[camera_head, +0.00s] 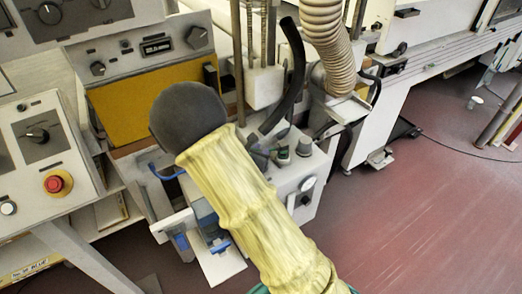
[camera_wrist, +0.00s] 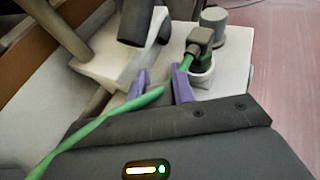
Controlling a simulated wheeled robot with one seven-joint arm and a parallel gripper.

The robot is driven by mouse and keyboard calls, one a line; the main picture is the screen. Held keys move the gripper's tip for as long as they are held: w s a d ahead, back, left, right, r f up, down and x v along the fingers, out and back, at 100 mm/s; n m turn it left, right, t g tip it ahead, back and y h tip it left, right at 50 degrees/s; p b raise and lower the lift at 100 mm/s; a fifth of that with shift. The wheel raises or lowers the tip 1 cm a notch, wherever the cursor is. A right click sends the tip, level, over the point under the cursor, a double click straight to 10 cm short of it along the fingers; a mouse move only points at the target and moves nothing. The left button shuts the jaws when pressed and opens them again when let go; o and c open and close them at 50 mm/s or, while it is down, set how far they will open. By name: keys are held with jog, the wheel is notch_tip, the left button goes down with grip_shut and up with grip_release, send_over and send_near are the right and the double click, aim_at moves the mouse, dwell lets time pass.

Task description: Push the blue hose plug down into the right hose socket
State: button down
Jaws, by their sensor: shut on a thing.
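My gripper (camera_wrist: 159,78) shows in the wrist view as two purple fingers. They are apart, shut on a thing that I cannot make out. A green hose (camera_wrist: 105,115) runs from the lower left to the gap between them. A dark elbow plug (camera_wrist: 200,40) with a green hose end stands in a round fitting (camera_wrist: 201,72) just beyond the right finger. I cannot make out a blue plug or its socket in the wrist view. In the head view a thin blue hose (camera_head: 166,173) shows left of my sleeved arm, which hides most of the fixture.
A panel with a red button (camera_head: 57,183) is at left. The floor at right is open.

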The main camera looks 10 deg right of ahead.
jog(key=shift+s+a+f, duration=0.1)
jog(key=shift+a+f, duration=0.1)
jog(key=shift+f, duration=0.15)
jog(key=c, duration=1.3)
grip_release()
jog(key=shift+o, duration=1)
jog(key=shift+r, duration=0.15)
jog(key=p+v, duration=0.1)
jog(key=v, duration=1.6)
jog(key=shift+r, duration=0.25)
